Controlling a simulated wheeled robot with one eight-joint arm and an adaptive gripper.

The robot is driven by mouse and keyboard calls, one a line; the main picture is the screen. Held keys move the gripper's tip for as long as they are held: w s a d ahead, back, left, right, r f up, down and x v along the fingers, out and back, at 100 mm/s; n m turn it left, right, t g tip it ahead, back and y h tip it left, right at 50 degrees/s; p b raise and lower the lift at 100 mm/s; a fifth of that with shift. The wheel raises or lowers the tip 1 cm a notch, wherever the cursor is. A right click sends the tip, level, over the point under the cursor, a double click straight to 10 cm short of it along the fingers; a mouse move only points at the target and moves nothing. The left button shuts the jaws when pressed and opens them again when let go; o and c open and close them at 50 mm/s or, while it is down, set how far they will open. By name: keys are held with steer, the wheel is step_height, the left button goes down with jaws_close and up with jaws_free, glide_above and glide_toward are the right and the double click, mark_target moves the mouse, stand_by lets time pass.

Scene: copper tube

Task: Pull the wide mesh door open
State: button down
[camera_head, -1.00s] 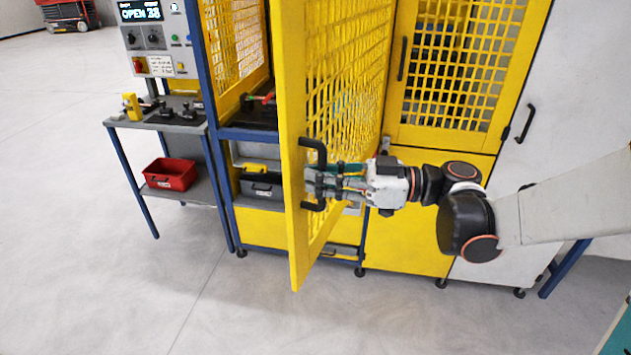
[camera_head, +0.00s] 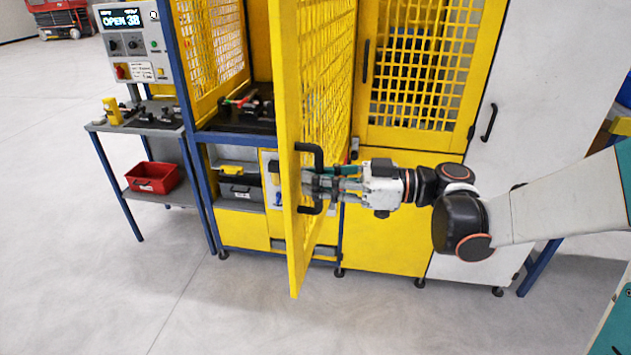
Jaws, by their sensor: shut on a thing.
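The wide yellow mesh door (camera_head: 327,95) stands swung out from the blue-framed machine, its narrow front edge facing me. A black D-shaped handle (camera_head: 319,152) is on the door near that edge. My gripper (camera_head: 312,185) comes from the right and is shut on the handle's upright bar. The fingers partly hide that bar. Behind the door's left side, the machine's opening shows a dark worktop (camera_head: 250,118) with small parts on it. The panel display (camera_head: 121,18) reads "OPEN" and a number, seemingly 38.
A side table (camera_head: 150,122) with tools and a red bin (camera_head: 153,177) stands at left. A second yellow mesh door (camera_head: 425,75) and a white cabinet door (camera_head: 500,130) are at right. The floor (camera_head: 240,310) in front is clear.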

steer(key=c, duration=1.9)
jaws_free()
steer(key=shift+w, duration=0.1)
steer(key=s+d, duration=0.2)
steer(key=d, duration=1)
